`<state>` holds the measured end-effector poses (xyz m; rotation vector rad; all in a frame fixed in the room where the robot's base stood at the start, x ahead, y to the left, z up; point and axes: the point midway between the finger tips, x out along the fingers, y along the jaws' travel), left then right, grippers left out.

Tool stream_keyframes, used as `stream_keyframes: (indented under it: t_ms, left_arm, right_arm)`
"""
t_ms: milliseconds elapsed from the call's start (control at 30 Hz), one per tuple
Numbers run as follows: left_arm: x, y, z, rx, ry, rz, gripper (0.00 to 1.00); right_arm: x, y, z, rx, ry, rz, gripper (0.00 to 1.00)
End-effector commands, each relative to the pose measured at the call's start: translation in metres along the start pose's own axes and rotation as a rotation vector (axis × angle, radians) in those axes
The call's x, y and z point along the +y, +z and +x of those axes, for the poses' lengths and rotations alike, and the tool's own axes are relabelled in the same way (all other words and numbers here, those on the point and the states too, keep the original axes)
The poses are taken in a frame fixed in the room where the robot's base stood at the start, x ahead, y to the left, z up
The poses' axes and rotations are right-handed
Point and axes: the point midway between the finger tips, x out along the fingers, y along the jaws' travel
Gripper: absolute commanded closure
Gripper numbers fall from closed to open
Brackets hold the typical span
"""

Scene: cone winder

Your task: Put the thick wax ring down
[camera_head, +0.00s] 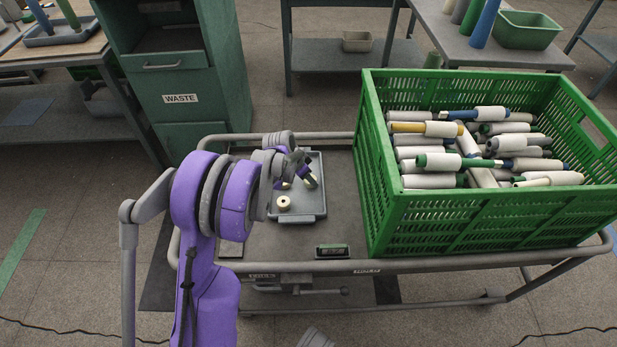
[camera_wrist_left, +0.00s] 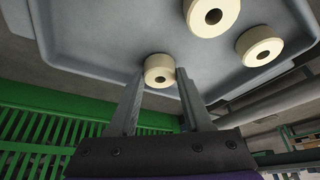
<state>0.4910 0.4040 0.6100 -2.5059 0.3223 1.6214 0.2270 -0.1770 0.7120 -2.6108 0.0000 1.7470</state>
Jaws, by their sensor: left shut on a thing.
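The left gripper (camera_wrist_left: 160,85) is shut on a cream wax ring (camera_wrist_left: 159,71) with a dark centre hole, held at its fingertips. The ring is over the grey tray (camera_wrist_left: 110,45), near one side; I cannot tell whether it touches the tray floor. Two other cream rings lie in the tray in the left wrist view, one at the top (camera_wrist_left: 212,14) and one at the right (camera_wrist_left: 258,46). In the head view, my left gripper (camera_head: 304,180) is over the tray (camera_head: 308,213), partly hidden by my arm. One ring (camera_head: 284,202) shows plainly there. The right gripper is out of view.
A green slatted crate (camera_head: 470,222) full of yarn cones stands right of the tray on the cart (camera_head: 285,240). A small dark display box (camera_head: 332,251) sits at the cart's front edge. A green waste cabinet (camera_head: 180,97) stands behind at left.

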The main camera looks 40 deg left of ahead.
Motion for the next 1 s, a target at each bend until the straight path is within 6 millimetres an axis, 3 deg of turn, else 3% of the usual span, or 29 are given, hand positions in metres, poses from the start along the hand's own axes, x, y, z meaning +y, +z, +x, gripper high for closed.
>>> stream_keyframes:
  t_ms: [67,100,233,633,1000]
  left_arm:
    - [0.000,0.001,0.003,0.000,0.000,0.000,1.00]
    - [0.000,0.001,0.003,0.000,0.000,0.000,0.45]
    - [0.000,0.001,0.002,0.000,0.000,0.000,0.22]
    - [0.000,-0.001,-0.006,0.000,-0.001,-0.001,0.20]
    - [0.000,-0.001,-0.081,0.001,-0.001,-0.002,0.20]
  right_arm:
    - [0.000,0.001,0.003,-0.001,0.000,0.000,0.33]
    - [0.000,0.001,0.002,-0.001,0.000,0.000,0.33]
    - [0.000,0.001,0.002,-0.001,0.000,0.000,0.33]
    - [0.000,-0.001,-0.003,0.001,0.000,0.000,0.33]
    - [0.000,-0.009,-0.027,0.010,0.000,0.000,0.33]
